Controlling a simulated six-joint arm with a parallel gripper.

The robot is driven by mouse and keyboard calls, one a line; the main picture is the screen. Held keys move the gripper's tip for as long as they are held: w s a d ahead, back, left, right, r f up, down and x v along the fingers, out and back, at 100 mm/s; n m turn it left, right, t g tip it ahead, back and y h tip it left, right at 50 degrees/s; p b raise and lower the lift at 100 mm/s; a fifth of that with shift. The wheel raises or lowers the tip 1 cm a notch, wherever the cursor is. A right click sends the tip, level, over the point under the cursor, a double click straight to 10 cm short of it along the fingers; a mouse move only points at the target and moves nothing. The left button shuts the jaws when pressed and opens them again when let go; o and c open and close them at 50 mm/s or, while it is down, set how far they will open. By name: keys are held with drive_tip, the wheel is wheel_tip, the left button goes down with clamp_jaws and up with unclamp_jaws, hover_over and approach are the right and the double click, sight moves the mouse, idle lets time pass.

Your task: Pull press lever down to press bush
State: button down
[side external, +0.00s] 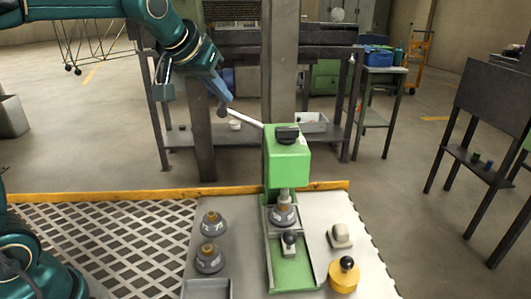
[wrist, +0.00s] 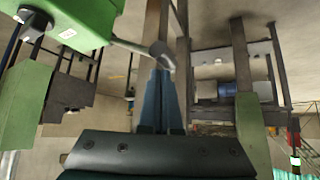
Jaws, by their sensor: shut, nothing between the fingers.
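The green press (side external: 287,160) stands upright on the pale bench. Its pale lever (side external: 245,118) sticks out to the left and slopes up to a dark knob (side external: 222,110). A grey flanged part with a brownish bush (side external: 283,213) sits under the ram. My gripper (side external: 225,94) is shut and empty, at the lever's knob end and just above it. In the wrist view, the blue fingers (wrist: 160,92) point toward the lever's grey knob (wrist: 163,54), and the press body (wrist: 62,25) is at upper left. I cannot tell whether the fingers touch the knob.
Two similar flanged parts (side external: 210,258) stand left of the press, with a grey tray (side external: 207,289) in front. A yellow part with a black knob (side external: 344,275) and a beige block (side external: 340,236) are at right. A dark post (side external: 281,60) rises behind the press.

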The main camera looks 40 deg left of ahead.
drive_tip(key=shift+s+a+f, duration=0.2)
drive_tip(key=shift+f, duration=0.3)
idle(0.5)
drive_tip(key=shift+a+f, duration=0.1)
drive_tip(key=shift+f, duration=0.15)
drive_tip(key=shift+s+a+f, duration=0.1)
drive_tip(key=shift+s+f, duration=0.15)
drive_tip(key=shift+f, duration=0.3)
idle(0.5)
drive_tip(key=shift+f, duration=0.2)
drive_tip(key=shift+a, duration=0.1)
idle(0.3)
drive_tip(key=shift+s+f, duration=0.1)
drive_tip(key=shift+f, duration=0.2)
drive_tip(key=shift+a+f, duration=0.1)
drive_tip(key=shift+f, duration=0.2)
idle(0.4)
wheel_tip(320, 180, up, 7)
drive_tip(key=shift+f, duration=0.15)
idle(0.6)
